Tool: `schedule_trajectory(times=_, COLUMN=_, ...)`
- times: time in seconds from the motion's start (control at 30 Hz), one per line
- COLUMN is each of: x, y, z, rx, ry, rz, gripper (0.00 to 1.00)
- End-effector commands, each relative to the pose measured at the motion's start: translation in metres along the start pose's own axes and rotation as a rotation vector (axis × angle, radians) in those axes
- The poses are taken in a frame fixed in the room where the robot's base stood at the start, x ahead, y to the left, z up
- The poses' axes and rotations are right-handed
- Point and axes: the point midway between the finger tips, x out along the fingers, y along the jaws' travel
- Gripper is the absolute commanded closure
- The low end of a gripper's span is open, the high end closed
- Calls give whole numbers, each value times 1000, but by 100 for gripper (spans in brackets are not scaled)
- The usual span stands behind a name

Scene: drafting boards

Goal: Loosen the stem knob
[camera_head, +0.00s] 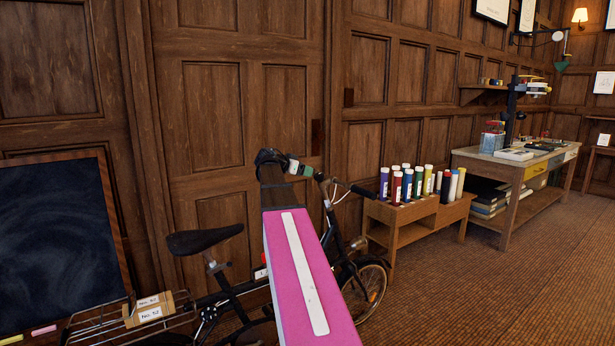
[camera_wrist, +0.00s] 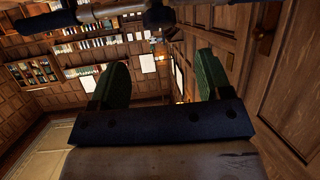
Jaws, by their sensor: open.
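A dark bicycle (camera_head: 225,285) stands along the panelled wall, its handlebar (camera_head: 362,191) to the right of my gripper. My gripper (camera_head: 305,170) is at the end of my pink arm, close to the handlebar. In the wrist view the green fingers (camera_wrist: 164,78) are spread apart with nothing between them. A dark bar (camera_wrist: 115,12) crosses the top of the wrist view, beyond the fingertips. A black rounded part (camera_wrist: 160,15) sits on it; I cannot tell whether this is the stem knob. In the head view my arm hides the middle of the bicycle, and no knob is clear.
A low wooden stand (camera_head: 400,217) with several coloured tubes is right of the bicycle. A workbench (camera_head: 515,165) stands farther right. A blackboard (camera_head: 60,235) is at the left. The wooden wall (camera_head: 235,100) is close behind the bicycle. Carpet (camera_head: 500,290) at the right is clear.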

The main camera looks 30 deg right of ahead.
Motion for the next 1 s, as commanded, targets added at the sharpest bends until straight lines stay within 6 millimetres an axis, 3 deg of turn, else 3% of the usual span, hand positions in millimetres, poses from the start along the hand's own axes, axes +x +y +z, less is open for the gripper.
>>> schedule_trajectory(times=0.6, x=92, y=-1, z=1, rx=-3, ry=-3, rz=0, gripper=28)
schedule_trajectory(times=1.0, x=105, y=-1, z=2, rx=-3, ry=-3, rz=-2, gripper=28)
